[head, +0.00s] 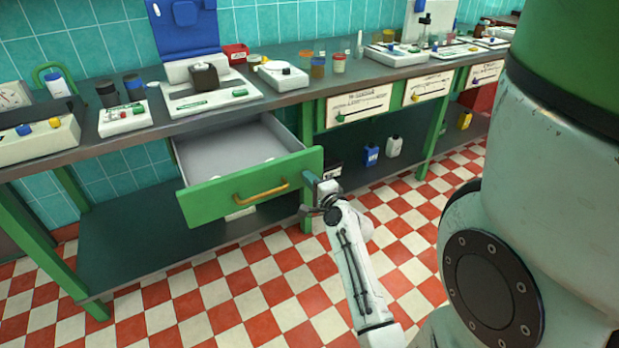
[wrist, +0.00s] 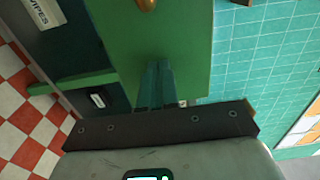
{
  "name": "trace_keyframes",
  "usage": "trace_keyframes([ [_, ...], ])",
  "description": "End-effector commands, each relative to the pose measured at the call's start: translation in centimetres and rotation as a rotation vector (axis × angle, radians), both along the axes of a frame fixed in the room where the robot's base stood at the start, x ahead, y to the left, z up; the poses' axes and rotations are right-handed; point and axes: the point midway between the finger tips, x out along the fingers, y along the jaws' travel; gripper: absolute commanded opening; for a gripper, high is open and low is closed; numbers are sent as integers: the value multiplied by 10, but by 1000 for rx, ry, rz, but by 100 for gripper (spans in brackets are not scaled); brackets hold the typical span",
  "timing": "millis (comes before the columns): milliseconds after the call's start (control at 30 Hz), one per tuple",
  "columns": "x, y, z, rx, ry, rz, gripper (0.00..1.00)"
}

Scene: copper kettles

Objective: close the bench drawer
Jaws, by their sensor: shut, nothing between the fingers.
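The bench drawer (head: 248,187) has a green front and a brass-coloured handle (head: 262,192). It stands pulled out from under the dark bench top, and its pale inside shows, with a few small light items partly hidden behind the front. My gripper (head: 312,186) is shut and empty at the right end of the drawer front, by its outer face. In the wrist view, my shut fingers (wrist: 156,80) point at the green drawer front (wrist: 165,40), and the handle's end (wrist: 147,4) shows at the top edge. I cannot tell whether the fingertips touch the front.
The bench top (head: 290,97) carries scales, jars and boxes. Closed labelled drawers (head: 358,107) sit to the right. A green bench leg (head: 306,130) stands just behind my gripper. Bottles (head: 371,154) stand on the lower shelf. The checkered floor (head: 240,300) in front is clear.

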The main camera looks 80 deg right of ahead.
Motion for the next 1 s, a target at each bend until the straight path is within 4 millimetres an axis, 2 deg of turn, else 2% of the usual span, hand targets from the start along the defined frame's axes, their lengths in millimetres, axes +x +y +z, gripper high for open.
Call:
trace_keyframes([
  [467, 3, -4, 0, -1, 0, -1, 0],
  [633, 9, -11, 0, -1, 0, 0, 0],
  [767, 23, -25, 1, -3, 0, 2, 0],
  [1000, 61, -70, -1, -4, -2, 1, 0],
])
